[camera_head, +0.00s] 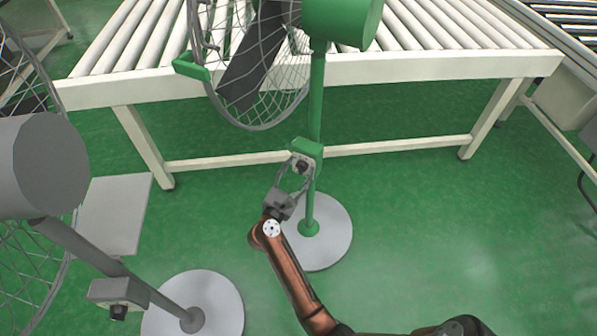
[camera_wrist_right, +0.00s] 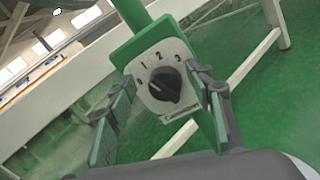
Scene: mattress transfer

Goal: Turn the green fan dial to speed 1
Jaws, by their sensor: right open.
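The green fan (camera_head: 316,100) stands on a grey round base in front of the roller conveyor. Its green control box (camera_head: 306,148) is on the pole and carries the black dial (camera_head: 302,166). In the right wrist view the dial (camera_wrist_right: 165,84) sits on a pale plate marked with speed numbers along its upper edge; I cannot tell for sure which mark its pointer faces. My right gripper (camera_head: 297,169) is open, with one finger on each side of the dial plate and the knob between them. Contact with the knob is not visible. My left gripper is out of view.
A grey fan (camera_head: 45,160) with its own control box (camera_head: 118,290) and round base stands at the left. The white roller conveyor (camera_head: 330,70) spans the back, with legs and a crossbar behind the green fan. The green floor at right is mostly clear.

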